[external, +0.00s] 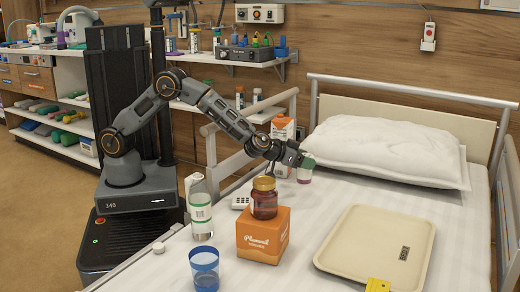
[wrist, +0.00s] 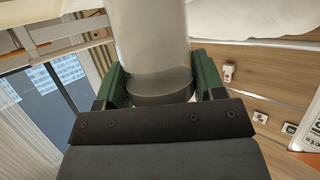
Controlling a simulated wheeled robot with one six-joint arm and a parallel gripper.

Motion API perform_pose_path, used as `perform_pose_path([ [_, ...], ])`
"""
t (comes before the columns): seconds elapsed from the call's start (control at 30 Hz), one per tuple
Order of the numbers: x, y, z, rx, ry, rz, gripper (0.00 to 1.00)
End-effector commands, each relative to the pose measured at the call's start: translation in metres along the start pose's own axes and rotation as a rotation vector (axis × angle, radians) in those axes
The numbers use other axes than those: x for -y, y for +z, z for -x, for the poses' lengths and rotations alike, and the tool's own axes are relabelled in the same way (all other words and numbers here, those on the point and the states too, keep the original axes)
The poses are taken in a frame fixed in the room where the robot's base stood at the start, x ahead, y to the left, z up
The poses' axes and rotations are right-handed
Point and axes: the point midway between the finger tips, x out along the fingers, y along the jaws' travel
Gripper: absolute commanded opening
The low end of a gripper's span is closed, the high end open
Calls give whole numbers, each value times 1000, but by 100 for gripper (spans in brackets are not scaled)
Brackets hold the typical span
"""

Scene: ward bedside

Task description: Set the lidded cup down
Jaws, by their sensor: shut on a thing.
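The lidded cup (external: 305,174) is at my gripper (external: 301,160) in the external view, above the bed near the pillow's left end. It looks small and pale, with a pinkish lower part. In the wrist view the cup (wrist: 153,45) is a pale translucent cylinder with a dark band at its near end. It stands between the two green fingers of my gripper (wrist: 152,82), which are shut on it. The cup appears clear of the bed surface, though the exact height is hard to tell.
On the bed are an orange box (external: 263,238) with a brown jar (external: 264,200) on top, a white bottle (external: 200,210), a blue cup (external: 204,270), a beige tray (external: 350,226) and a pillow (external: 385,150). Bare sheet (external: 325,203) lies between box and tray.

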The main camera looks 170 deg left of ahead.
Motion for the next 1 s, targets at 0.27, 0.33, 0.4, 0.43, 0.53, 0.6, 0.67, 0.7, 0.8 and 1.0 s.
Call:
perform_pose_path([
  [0.27, 0, 39, -16, 1, 0, -1, 32],
  [0.33, 0, 41, -17, -1, 0, 0, 32],
  [0.4, 0, 39, -16, -1, 0, 0, 32],
  [0.43, 0, 39, -16, -1, 0, 0, 32],
  [0.53, 0, 39, -16, -1, 0, 0, 32],
  [0.6, 0, 40, -16, 0, 0, 0, 32],
  [0.67, 0, 41, -17, 0, 0, 0, 32],
  [0.7, 0, 42, -17, 0, 0, 0, 32],
  [0.8, 0, 42, -17, 1, 0, 1, 70],
  [1.0, 0, 43, -17, 1, 0, 0, 88],
])
